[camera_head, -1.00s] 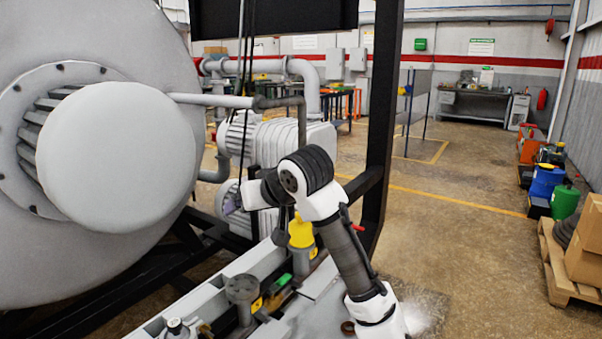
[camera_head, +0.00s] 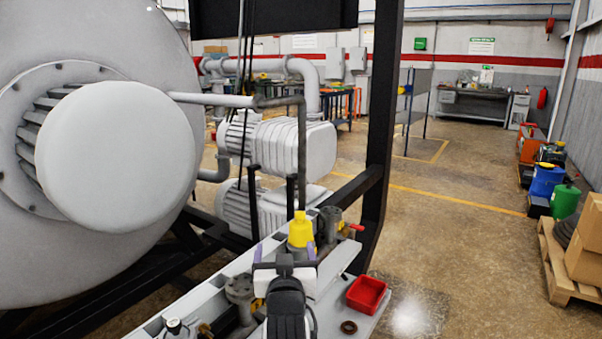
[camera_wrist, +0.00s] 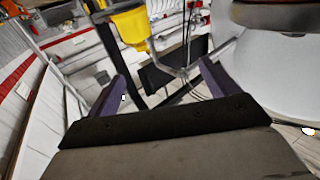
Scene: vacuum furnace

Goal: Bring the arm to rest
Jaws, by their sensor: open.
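My arm is folded back low at the bottom centre of the head view. My gripper (camera_head: 284,256) points away from the camera, its two purple fingers spread on either side of a dark palm. In the wrist view the gripper (camera_wrist: 160,85) is open, with nothing between its fingers. It appears just in front of a yellow-topped fitting (camera_head: 301,229), which also shows beyond the fingers in the wrist view (camera_wrist: 131,27). I cannot tell the exact gap between them.
A grey bench (camera_head: 335,300) with valves runs below my arm. A red tray (camera_head: 367,294) and a dark ring (camera_head: 349,327) lie on it. The large furnace body (camera_head: 80,240) fills the left, and a black post (camera_head: 381,110) stands behind.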

